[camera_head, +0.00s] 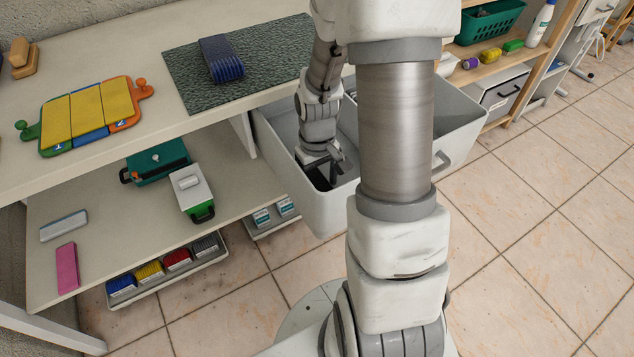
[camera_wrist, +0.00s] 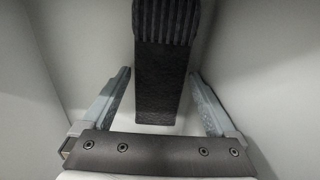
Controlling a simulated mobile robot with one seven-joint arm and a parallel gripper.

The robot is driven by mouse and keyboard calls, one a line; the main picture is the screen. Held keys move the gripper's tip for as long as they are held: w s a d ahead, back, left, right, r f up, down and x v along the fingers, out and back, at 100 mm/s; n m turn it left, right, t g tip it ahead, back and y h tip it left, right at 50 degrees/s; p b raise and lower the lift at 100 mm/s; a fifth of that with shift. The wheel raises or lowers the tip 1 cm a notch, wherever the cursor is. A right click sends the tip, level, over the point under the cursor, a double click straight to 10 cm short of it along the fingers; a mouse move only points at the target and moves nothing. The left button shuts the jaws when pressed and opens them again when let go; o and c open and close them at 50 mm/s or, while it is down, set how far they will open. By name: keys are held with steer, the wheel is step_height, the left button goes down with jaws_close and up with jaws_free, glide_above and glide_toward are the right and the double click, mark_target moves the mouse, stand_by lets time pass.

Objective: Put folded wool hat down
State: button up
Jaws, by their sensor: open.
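The folded wool hat (camera_wrist: 165,85) is a dark, narrow bundle with a ribbed band at its top end in the wrist view. It is inside a light grey bin (camera_head: 327,213), whose pale walls surround it in the wrist view. My gripper (camera_wrist: 158,76) is open, with one finger on each side of the hat and a visible gap on both sides. In the head view my gripper (camera_head: 322,165) reaches down into the bin, and a dark bit of the hat (camera_head: 318,180) shows beside it. Whether the hat's underside rests on the bin floor cannot be told.
A green mat (camera_head: 275,48) with a blue ribbed bundle (camera_head: 221,60) lies on the table, beside a colourful puzzle board (camera_head: 90,115). The lower shelf holds a green case (camera_head: 155,162) and a grey-and-green box (camera_head: 191,190). The bin walls stand close around my gripper.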

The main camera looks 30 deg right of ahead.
mark_target(317, 186)
step_height(317, 186, up, 11)
steer(key=p, duration=0.4)
steer(key=shift+r, duration=0.15)
